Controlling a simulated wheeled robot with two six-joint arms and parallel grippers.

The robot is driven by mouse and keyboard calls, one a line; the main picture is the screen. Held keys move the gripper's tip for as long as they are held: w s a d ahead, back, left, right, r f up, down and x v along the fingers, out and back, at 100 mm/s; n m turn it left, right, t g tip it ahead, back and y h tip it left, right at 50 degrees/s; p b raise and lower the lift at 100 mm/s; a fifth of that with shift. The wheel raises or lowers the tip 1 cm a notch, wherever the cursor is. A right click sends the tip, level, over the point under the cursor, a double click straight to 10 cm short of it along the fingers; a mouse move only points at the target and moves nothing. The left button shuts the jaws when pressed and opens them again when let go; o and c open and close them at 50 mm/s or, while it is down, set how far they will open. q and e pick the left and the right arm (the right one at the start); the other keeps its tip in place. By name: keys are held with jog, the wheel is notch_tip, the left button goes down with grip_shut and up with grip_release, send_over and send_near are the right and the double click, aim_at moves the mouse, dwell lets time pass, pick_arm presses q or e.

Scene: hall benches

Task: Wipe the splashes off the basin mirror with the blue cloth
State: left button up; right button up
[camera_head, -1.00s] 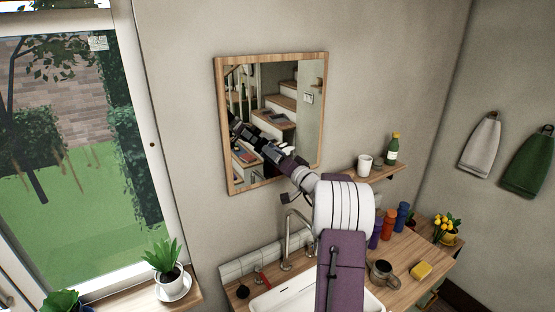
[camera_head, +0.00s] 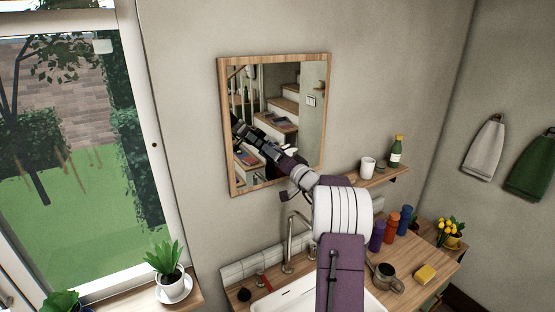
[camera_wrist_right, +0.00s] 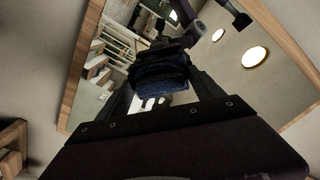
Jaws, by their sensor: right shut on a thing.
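The basin mirror (camera_head: 312,125) hangs on the wall in a wooden frame, above the basin. My right arm reaches up to it from below in the head view. In the right wrist view my right gripper (camera_wrist_right: 163,88) is shut on the blue cloth (camera_wrist_right: 160,72), a dark blue folded bundle between the fingers. The cloth is in front of the mirror glass (camera_wrist_right: 225,85); I cannot tell whether it touches. In the head view the arm hides the cloth. No splashes can be made out on the visible glass. My left gripper is not in view.
Below the mirror are the white basin (camera_head: 290,303) and tap (camera_head: 290,240). A small shelf (camera_head: 385,177) with a cup (camera_head: 367,167) and a green bottle (camera_head: 396,150) is close right of my arm.

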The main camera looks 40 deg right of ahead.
aim_at(289, 149)
jog(key=d, duration=0.1)
jog(key=d+b, duration=0.1)
jog(key=d, duration=0.2)
jog(key=shift+s+d+b, duration=0.3)
jog(key=shift+s+d, duration=0.1)
jog(key=shift+d, duration=1.25)
jog(key=shift+d+r, duration=0.15)
jog(key=shift+d, duration=0.8)
jog(key=shift+s+d+p, duration=0.15)
jog(key=shift+d+p, duration=0.2)
jog(key=shift+d, duration=0.4)
jog(key=shift+f+b, duration=0.3)
jog(key=shift+b, duration=0.6)
jog(key=shift+r, duration=0.1)
jog(key=a+b, duration=0.1)
jog(key=b, duration=0.1)
jog(key=a+b, duration=0.1)
jog(key=b, duration=0.1)
jog(key=shift+a+f+b, duration=0.2)
jog(key=shift+a+b, duration=0.15)
jog(key=shift+a, duration=0.05)
jog(key=shift+a+b, duration=0.3)
jog(key=shift+b, duration=0.05)
jog(key=shift+w+a+r, duration=0.15)
jog(key=shift+w+r, duration=0.05)
